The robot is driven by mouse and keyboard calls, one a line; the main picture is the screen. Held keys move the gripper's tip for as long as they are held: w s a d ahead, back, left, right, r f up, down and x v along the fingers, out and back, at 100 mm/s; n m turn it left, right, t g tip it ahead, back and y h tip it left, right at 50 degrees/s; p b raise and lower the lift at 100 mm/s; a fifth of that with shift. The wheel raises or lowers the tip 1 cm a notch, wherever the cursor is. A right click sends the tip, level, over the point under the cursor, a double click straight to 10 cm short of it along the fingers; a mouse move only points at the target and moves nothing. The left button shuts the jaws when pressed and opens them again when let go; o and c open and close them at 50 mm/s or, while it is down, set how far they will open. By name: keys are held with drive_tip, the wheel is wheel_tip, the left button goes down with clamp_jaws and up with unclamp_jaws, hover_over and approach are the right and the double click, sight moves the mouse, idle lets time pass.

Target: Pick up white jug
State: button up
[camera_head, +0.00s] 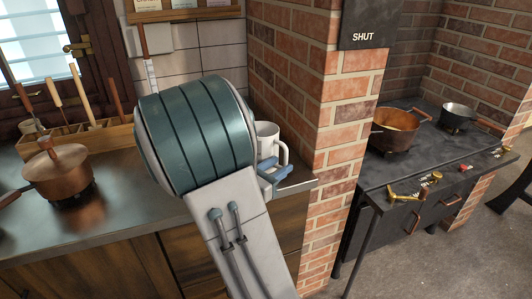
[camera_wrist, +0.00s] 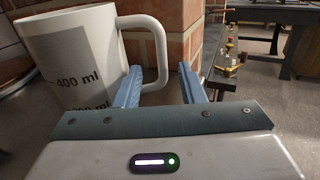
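The white jug (camera_head: 267,138) stands on the counter against the brick pillar, partly hidden behind my arm in the head view. In the wrist view the white jug (camera_wrist: 78,62) fills the upper left, with grey measuring marks such as "400 ml" and its handle pointing right. My gripper (camera_wrist: 158,84) is open, with its two blue fingers apart. The left finger overlaps the lower part of the jug's handle in the picture, and the right finger is clear to its right. Whether a finger touches the handle I cannot tell. In the head view a blue finger of my gripper (camera_head: 275,179) shows just below the jug.
The brick pillar (camera_head: 345,130) rises close to the right of the jug. A copper pot (camera_head: 58,172) stands on the counter at left, before a wooden rack of utensils (camera_head: 85,137). A black stove (camera_head: 420,160) with pans stands at right. The counter's front edge lies under my arm.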

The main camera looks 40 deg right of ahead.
drive_tip(key=d, duration=0.5)
drive_tip(key=shift+w, duration=0.3)
clamp_jaws()
idle(1.0)
